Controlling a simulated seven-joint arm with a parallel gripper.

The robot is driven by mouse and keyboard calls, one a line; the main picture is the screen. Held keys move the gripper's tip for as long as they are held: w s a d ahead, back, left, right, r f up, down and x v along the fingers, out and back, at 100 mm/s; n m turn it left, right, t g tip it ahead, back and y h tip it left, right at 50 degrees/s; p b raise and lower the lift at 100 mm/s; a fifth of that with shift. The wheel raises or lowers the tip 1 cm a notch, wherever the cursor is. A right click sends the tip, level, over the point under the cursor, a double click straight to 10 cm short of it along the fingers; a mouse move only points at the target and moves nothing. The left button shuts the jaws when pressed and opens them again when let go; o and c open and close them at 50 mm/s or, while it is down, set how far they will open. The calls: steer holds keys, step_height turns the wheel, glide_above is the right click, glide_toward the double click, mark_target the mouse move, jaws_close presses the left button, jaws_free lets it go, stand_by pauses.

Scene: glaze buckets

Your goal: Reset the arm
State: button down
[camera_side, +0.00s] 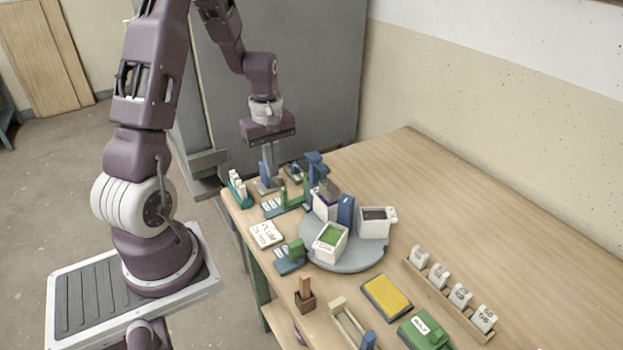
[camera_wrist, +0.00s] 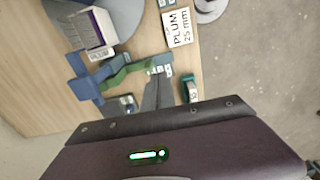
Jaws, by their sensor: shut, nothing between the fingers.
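My gripper (camera_side: 270,184) points down over the table's far left corner, its fingers together and empty. It is beside a small blue-handled item and a green-and-blue stand (camera_side: 290,198); whether the tips touch anything I cannot tell. In the wrist view the closed grey fingers (camera_wrist: 159,80) reach toward the green part of the stand (camera_wrist: 128,72). A grey round turntable (camera_side: 350,264) carries white buckets: one with green glaze (camera_side: 331,252), one with dark contents (camera_side: 374,228) and one partly hidden (camera_side: 323,212). A bucket labelled PLUM (camera_wrist: 97,40) shows in the wrist view.
A card reading PLUM 25 mm (camera_side: 266,235) lies by the left edge. A yellow sponge-like pad (camera_side: 387,297), green box (camera_side: 425,331) and tag rail (camera_side: 444,296) are in front. The table's right side is clear.

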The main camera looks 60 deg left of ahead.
steer(key=s+d+r+m+t, duration=0.1)
steer(key=d+r+m+t, duration=0.2)
steer(key=d+r+m, duration=0.8)
steer(key=s+d+r+m+t, duration=0.2)
steer(key=s+d+r+m, duration=0.4)
steer(key=s+d, duration=0.6)
step_height(320, 180, up, 3)
steer(key=shift+s+f+m+t, duration=0.1)
steer(key=shift+s+m+t, duration=0.1)
steer(key=shift+m+t, duration=0.15)
